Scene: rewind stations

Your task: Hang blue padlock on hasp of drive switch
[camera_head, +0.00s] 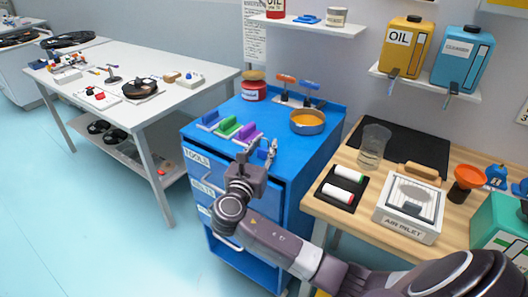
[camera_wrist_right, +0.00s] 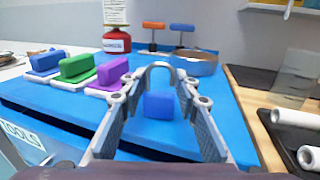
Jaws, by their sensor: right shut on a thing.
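My right gripper (camera_head: 267,149) is shut on the blue padlock (camera_head: 262,155) above the front of the blue tool cabinet's top. In the right wrist view the padlock (camera_wrist_right: 159,105) sits between the two fingers (camera_wrist_right: 160,97), with its grey shackle upright and pointing away from the wrist. A switch-like white plate with a red part (camera_head: 97,96) and a pale box with a blue knob (camera_head: 190,79) are on the white table at left. I cannot tell whether either is the drive switch, and no hasp can be made out. My left gripper is not in view.
The blue cabinet (camera_head: 278,128) carries blue, green and purple blocks (camera_head: 228,127), a pan (camera_head: 308,121) and a red tin (camera_head: 253,92). A wooden bench (camera_head: 325,209) at right holds a glass jar (camera_head: 373,146) and an air inlet box (camera_head: 408,207). Floor at left is clear.

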